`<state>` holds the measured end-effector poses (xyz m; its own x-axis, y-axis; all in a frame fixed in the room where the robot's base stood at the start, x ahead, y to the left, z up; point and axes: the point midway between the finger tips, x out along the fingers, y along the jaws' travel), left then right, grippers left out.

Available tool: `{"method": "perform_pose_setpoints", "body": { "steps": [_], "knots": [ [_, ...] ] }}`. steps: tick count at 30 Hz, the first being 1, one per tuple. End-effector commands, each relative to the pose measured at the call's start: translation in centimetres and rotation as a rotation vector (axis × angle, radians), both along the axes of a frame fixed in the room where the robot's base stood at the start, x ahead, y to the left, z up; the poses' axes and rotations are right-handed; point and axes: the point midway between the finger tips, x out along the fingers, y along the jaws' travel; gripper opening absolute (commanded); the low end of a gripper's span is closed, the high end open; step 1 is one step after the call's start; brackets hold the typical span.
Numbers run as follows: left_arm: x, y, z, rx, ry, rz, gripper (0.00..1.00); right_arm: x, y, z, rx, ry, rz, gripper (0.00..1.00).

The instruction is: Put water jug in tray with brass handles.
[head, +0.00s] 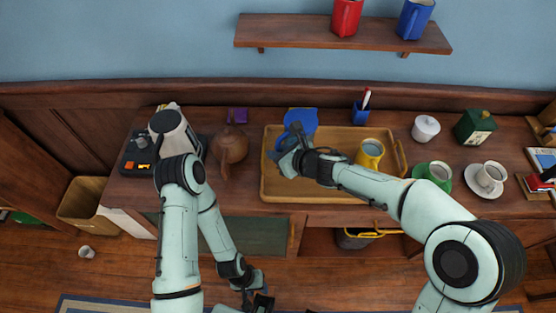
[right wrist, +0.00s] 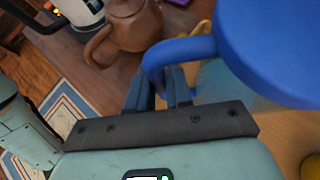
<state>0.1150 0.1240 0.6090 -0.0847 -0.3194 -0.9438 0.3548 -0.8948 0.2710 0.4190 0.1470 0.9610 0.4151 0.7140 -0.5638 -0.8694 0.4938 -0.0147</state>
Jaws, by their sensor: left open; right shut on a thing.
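The blue water jug (head: 301,121) is at the back left of the wooden tray (head: 275,188) in the head view. I cannot tell whether it touches the tray floor. My right gripper (head: 297,139) is shut on the jug's handle. In the right wrist view the fingers (right wrist: 163,85) close around the handle's lower part, with the blue jug body (right wrist: 275,50) at upper right. My left gripper (head: 262,301) is open and empty, low in front of the sideboard.
A yellow mug (head: 370,153) stands in the tray's right half. A brown teapot (head: 229,146) is just left of the tray. A blue pen cup (head: 361,112) stands behind it. A green cup (head: 433,174), a white cup (head: 490,176) and a white lidded pot (head: 425,128) stand to the right.

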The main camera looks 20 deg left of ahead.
Motion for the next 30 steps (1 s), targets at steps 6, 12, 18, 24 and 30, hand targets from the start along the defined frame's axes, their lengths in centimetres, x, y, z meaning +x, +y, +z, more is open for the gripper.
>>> {"method": "perform_pose_setpoints", "body": {
  "steps": [6,12,18,24,30],
  "knots": [
    [-1.0,0.0,-1.9,0.0,0.012,0.0,0.43,-0.1,0.0,-2.4,0.001,0.0,0.001,0.0],
    [-0.9,0.0,-1.7,0.0,0.011,0.0,0.43,-0.1,0.0,-2.3,-0.001,0.003,0.0,0.42],
    [-0.9,0.0,-1.7,0.0,0.011,0.0,0.43,-0.1,0.0,-2.3,-0.001,0.003,0.0,0.45],
    [-0.9,0.0,-1.6,0.0,0.011,0.0,0.43,-0.2,-0.5,-1.9,-0.001,0.001,-0.001,0.45],
    [-0.6,0.0,-0.9,0.0,0.007,0.001,0.43,-1.6,-2.9,0.3,-0.001,-0.002,-0.001,0.45]
  ]
}}
